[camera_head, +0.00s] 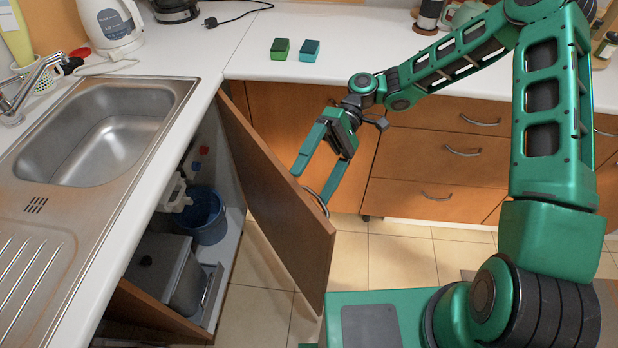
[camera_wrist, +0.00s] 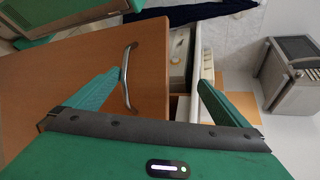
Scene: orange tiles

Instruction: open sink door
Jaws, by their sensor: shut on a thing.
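The sink door (camera_head: 275,195) is a brown wooden cabinet door under the sink, standing wide open. Its curved metal handle (camera_head: 318,203) is on the outer face near the free edge, and shows in the wrist view (camera_wrist: 128,80). My gripper (camera_head: 311,184) is at the door's upper free corner. Its two green fingers straddle the door edge, one on the inner side and one on the handle side. It is shut on the door. In the wrist view the left finger is beside the handle; exact contact is hard to see.
The open cabinet holds a blue bucket (camera_head: 203,215) and a grey bin (camera_head: 165,268). The steel sink (camera_head: 105,130) is above. Drawers with metal handles (camera_head: 440,155) stand behind my arm. Tiled floor (camera_head: 395,262) is clear between the door and the drawers.

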